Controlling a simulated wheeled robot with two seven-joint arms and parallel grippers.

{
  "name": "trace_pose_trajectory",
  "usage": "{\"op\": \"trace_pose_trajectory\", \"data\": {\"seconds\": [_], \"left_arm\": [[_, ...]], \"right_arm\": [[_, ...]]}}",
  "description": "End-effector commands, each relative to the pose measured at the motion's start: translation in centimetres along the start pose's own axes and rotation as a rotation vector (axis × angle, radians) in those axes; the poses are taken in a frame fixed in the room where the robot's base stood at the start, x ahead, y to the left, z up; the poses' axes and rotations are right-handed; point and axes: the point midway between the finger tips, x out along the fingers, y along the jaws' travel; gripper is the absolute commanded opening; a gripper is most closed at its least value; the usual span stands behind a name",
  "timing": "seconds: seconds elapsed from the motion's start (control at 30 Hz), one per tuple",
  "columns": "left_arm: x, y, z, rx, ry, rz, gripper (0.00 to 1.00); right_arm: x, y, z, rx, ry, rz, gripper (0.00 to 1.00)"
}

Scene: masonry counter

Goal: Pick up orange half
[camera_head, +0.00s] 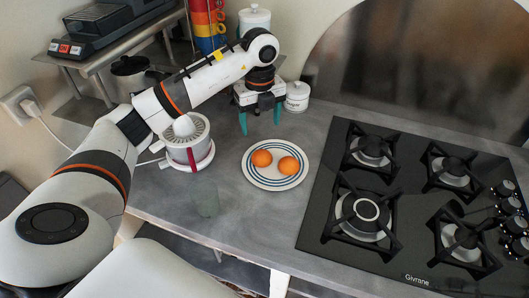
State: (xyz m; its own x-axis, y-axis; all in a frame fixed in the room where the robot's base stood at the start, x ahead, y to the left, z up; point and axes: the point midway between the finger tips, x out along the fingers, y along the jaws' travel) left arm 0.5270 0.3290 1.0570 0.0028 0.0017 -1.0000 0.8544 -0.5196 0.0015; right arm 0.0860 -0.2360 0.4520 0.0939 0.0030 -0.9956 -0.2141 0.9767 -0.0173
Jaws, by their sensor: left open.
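Two orange halves sit on a white plate with blue rings (274,183) on the grey counter. My left gripper (260,121) is open and empty, with green fingers pointing down. In the picture it is above and behind the plate, apart from the orange halves. Its height over the counter is hard to tell. My right gripper is not in view.
A white citrus juicer (187,145) stands left of the plate, under my left arm. A clear glass (205,200) is in front of it. A small white lidded jar (297,97) stands close to the gripper. A black gas hob (320,215) lies right of the plate.

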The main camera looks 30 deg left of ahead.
Motion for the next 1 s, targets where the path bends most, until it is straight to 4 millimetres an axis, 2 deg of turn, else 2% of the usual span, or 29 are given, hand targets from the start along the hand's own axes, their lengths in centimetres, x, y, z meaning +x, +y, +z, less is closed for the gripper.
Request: {"op": "trace_pose_trajectory", "data": {"seconds": [0.3, 0.53, 0.67, 0.8, 1.0], "left_arm": [[5.2, -0.1, 0.1, 0.001, -0.004, -0.006, 0.73], [6.8, 0.0, 0.2, 0.002, -0.005, -0.006, 0.73], [8.8, 0.1, 0.3, 0.002, -0.007, -0.007, 0.73], [10.7, 0.2, 0.3, 0.003, -0.005, -0.004, 0.73], [11.4, 0.2, 0.2, 0.003, -0.002, -0.002, 0.73]], "right_arm": [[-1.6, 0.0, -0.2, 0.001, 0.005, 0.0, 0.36], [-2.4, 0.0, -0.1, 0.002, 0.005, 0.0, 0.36], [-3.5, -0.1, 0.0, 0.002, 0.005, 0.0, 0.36], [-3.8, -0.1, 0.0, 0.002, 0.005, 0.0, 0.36], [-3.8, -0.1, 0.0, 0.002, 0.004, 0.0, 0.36]]}}
